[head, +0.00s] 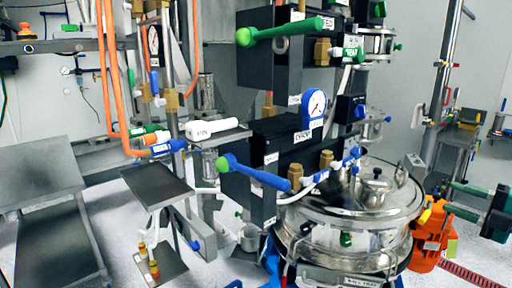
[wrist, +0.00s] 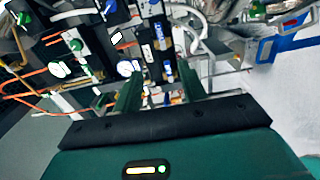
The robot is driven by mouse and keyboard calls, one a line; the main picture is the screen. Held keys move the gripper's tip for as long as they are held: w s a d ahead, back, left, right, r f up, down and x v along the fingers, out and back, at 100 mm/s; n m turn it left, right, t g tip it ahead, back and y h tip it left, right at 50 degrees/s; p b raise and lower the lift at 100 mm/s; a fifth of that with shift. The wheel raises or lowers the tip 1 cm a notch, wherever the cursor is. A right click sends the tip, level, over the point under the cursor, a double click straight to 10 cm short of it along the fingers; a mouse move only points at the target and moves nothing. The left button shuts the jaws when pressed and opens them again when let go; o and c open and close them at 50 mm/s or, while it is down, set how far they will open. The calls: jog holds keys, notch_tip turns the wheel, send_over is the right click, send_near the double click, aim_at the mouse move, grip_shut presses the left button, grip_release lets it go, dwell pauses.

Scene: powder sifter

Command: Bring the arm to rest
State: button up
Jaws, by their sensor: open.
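My gripper (wrist: 158,84) shows in the wrist view, its two dark green fingers apart above a black bar and a green housing. Nothing is seen held between the fingers. The sifter's equipment shows behind and beyond them; I cannot tell how far off it is.
In the head view, a round steel vessel (head: 318,238) stands at right of centre. Valves with a green handle (head: 290,30) and a blue handle (head: 258,174) stick out beside it. An orange motor (head: 430,238) is at right, steel shelves (head: 40,172) at left.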

jog(key=s+a+f+n+g+h, duration=0.1)
jog(key=s+a+f+n+g, duration=0.2)
jog(key=a+n, duration=0.75)
jog(key=a+f+n+g+h, duration=0.25)
jog(key=a+n+g, duration=0.35)
jog(key=a, duration=0.8)
jog(key=s+a+f+n+h, duration=0.3)
jog(key=s+n, duration=0.3)
jog(key=n, duration=0.9)
jog(key=s+a+f+n+h, duration=0.4)
jog(key=s+n, duration=0.3)
jog(key=n, duration=0.8)
jog(key=shift+a+f, duration=0.65)
jog(key=shift+a, duration=0.25)
